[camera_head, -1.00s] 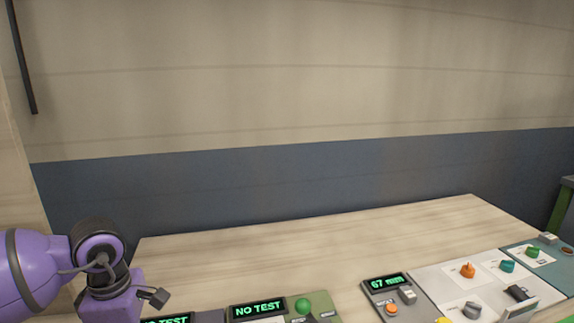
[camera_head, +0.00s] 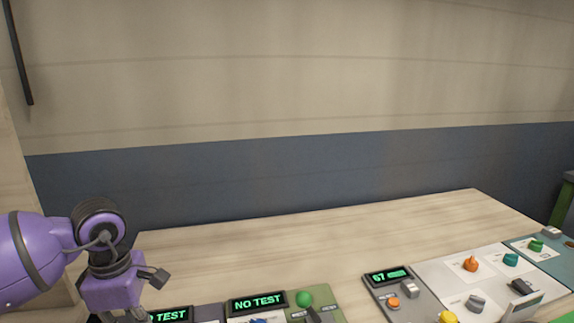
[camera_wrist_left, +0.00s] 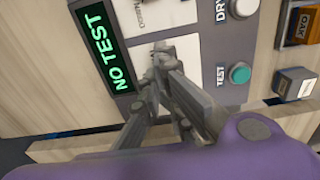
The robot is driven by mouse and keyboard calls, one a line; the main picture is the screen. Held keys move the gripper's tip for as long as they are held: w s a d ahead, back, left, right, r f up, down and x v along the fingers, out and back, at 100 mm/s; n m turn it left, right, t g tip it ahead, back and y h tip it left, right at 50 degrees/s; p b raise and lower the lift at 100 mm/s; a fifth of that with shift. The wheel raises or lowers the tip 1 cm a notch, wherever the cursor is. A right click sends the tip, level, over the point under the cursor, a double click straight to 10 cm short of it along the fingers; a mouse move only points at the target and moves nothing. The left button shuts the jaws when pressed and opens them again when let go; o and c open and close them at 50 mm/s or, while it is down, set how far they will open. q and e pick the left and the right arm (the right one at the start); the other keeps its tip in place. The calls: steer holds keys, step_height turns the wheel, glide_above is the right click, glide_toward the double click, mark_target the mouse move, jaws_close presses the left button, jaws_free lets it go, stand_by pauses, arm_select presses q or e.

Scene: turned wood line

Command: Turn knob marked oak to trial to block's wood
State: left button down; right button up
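In the left wrist view, my left gripper (camera_wrist_left: 160,65) has its fingers close together over a white plate (camera_wrist_left: 180,52) on a grey panel, beside a green NO TEST display (camera_wrist_left: 107,52). A knob under the fingertips cannot be made out, nor whether they grip anything. The panel has a teal TEST button (camera_wrist_left: 239,73) and a white DRY button (camera_wrist_left: 243,7). A brown block marked OAK (camera_wrist_left: 304,24) stands at the right edge. In the head view, my left arm is at lower left and its fingertips are cut off or hidden. My right gripper is out of view.
Another panel with NO TEST (camera_head: 258,303) has a green ball-shaped control (camera_head: 304,298). To the right, a panel reads 67 (camera_head: 389,276). Further right are orange (camera_head: 470,264), teal (camera_head: 510,259) and green (camera_head: 536,245) knobs. The back of the table (camera_head: 320,225) is clear.

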arm_select(q)
steer(key=shift+w+a+f, duration=0.15)
steer(key=shift+w+a, duration=0.05)
steer(key=shift+a, duration=0.05)
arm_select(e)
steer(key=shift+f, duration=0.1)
arm_select(q)
steer(key=shift+d, duration=0.1)
steer(key=shift+w+d, duration=0.25)
steer(key=shift+w, duration=0.05)
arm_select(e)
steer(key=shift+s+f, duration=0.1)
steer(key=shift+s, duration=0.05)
arm_select(q)
steer(key=shift+r, duration=0.25)
step_height(320, 180, up, 6)
steer(key=p, duration=0.2)
steer(key=shift+f+p, duration=0.2)
steer(key=shift+p, duration=0.1)
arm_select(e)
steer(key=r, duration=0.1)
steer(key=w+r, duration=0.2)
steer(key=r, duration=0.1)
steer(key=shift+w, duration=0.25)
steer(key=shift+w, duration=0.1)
